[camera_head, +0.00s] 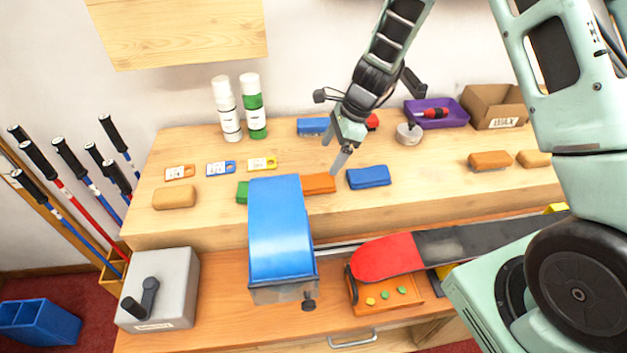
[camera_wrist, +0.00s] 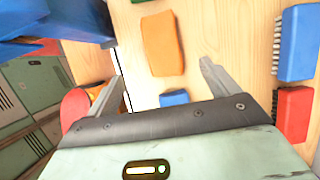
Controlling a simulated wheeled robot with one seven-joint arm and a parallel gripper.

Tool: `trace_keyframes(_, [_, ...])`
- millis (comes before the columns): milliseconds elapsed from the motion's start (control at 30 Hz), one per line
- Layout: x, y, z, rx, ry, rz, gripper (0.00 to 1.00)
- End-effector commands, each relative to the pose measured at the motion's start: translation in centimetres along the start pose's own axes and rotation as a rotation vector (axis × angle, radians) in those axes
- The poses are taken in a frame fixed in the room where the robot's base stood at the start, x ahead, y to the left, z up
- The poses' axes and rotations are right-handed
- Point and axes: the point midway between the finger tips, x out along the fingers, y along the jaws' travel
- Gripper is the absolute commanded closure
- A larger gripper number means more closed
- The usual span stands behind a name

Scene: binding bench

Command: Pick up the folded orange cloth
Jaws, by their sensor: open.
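The folded orange cloth (camera_head: 319,183) lies flat on the raised wooden shelf. It sits between a green cloth (camera_head: 242,191) on its left and a blue cloth (camera_head: 368,177) on its right. In the wrist view the orange cloth (camera_wrist: 162,45) lies just beyond the fingertips, roughly centred between them. My gripper (camera_head: 341,160) is open and empty, pointing down over the shelf near the cloth's right end. Both fingers (camera_wrist: 160,70) show in the wrist view, apart from the cloth as far as I can tell.
A tall blue-covered machine (camera_head: 281,230) stands close in front of the cloth and hides part of the green one. Blue (camera_wrist: 298,42) and red (camera_wrist: 292,113) brushes lie behind. A purple tray (camera_head: 437,112) and bottles (camera_head: 253,105) stand farther back.

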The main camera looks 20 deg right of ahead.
Motion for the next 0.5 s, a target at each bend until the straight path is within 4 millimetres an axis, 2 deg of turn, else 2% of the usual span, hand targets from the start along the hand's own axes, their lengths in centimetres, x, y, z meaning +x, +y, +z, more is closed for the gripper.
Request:
trace_keyframes(100, [2.2, 0.1, 0.0, 0.001, 0.0, 0.004, 0.13])
trace_keyframes(200, [3.5, 0.0, 0.1, -0.001, -0.001, 0.002, 0.13])
trace_keyframes(500, [5.3, 0.0, 0.2, -0.001, -0.001, 0.002, 0.13])
